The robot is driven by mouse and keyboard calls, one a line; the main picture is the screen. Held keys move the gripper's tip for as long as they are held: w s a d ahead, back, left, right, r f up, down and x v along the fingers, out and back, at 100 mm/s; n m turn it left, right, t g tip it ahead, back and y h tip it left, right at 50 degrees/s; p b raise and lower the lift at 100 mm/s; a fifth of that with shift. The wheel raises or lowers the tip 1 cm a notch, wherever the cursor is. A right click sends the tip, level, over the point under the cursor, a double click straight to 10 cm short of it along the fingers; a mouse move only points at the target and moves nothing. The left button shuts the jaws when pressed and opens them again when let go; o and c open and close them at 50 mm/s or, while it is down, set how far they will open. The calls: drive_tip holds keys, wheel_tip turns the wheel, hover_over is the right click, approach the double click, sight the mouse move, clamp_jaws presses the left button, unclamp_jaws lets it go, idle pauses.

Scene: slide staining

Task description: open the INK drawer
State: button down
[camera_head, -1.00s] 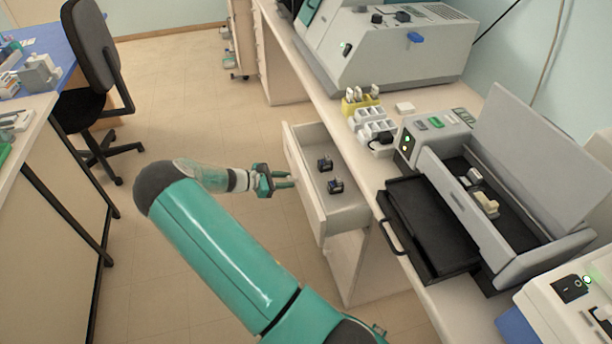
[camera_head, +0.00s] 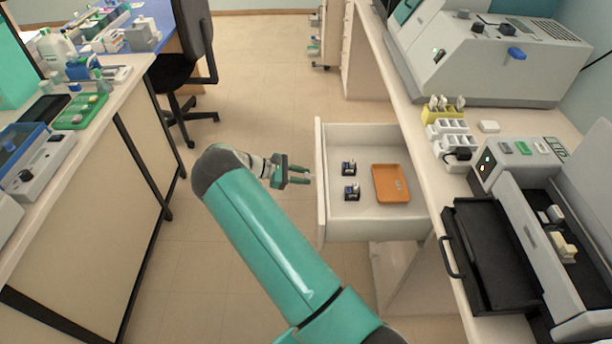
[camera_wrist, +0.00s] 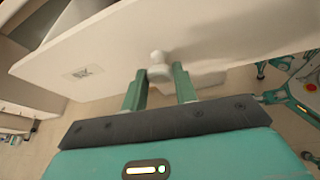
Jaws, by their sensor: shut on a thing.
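The INK drawer (camera_head: 321,200) stands pulled out from the bench, its inside in plain view in the head view. In the wrist view its white front (camera_wrist: 115,60) carries a small label (camera_wrist: 82,73) and a round white knob (camera_wrist: 158,66). My gripper (camera_head: 306,176) is at the drawer front, on its outer side. In the wrist view its two green fingers sit either side of the knob, shut on it. Inside the drawer are two small dark bottles (camera_head: 348,168) and (camera_head: 352,192) and an orange tray (camera_head: 391,184).
The bench (camera_head: 405,120) runs along the right, with a yellow rack (camera_head: 437,112), a white rack (camera_head: 452,135) and a black tray (camera_head: 490,260) on it. A second bench (camera_head: 150,160) and a dark chair (camera_head: 190,70) stand left. The floor between is clear.

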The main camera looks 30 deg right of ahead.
drive_tip(key=c, duration=1.1)
unclamp_jaws()
drive_tip(key=shift+a, duration=0.1)
drive_tip(key=v, duration=1.3)
drive_tip(key=shift+a+r, duration=0.2)
drive_tip(key=shift+a, duration=0.05)
drive_tip(key=shift+w, duration=0.1)
drive_tip(key=s+a+r+m+t+y, duration=0.1)
drive_tip(key=s+r+m+y, duration=0.15)
drive_tip(key=s+r, duration=0.4)
drive_tip(key=s+r+m+t+y, duration=0.2)
drive_tip(key=s+r+y, duration=0.1)
drive_tip(key=r, duration=0.6)
drive_tip(key=s+a+r+m+t+y, duration=0.1)
drive_tip(key=s+r+m+y, duration=0.2)
drive_tip(key=r, duration=0.5)
drive_tip(key=s+a+r+m+t+y, duration=0.1)
drive_tip(key=s+a+r+t, duration=0.1)
drive_tip(key=s, duration=0.5)
drive_tip(key=s+a+r+m+t+y, duration=0.1)
drive_tip(key=s+a+r+t, duration=0.1)
drive_tip(key=s, duration=0.6)
drive_tip(key=s+a+r+m+t+y, duration=0.1)
drive_tip(key=s+a+r+t+y, duration=0.1)
drive_tip(key=s, duration=0.6)
drive_tip(key=shift+a+m+t, duration=0.35)
drive_tip(key=shift+a+t, duration=0.25)
drive_tip(key=shift+a, duration=0.25)
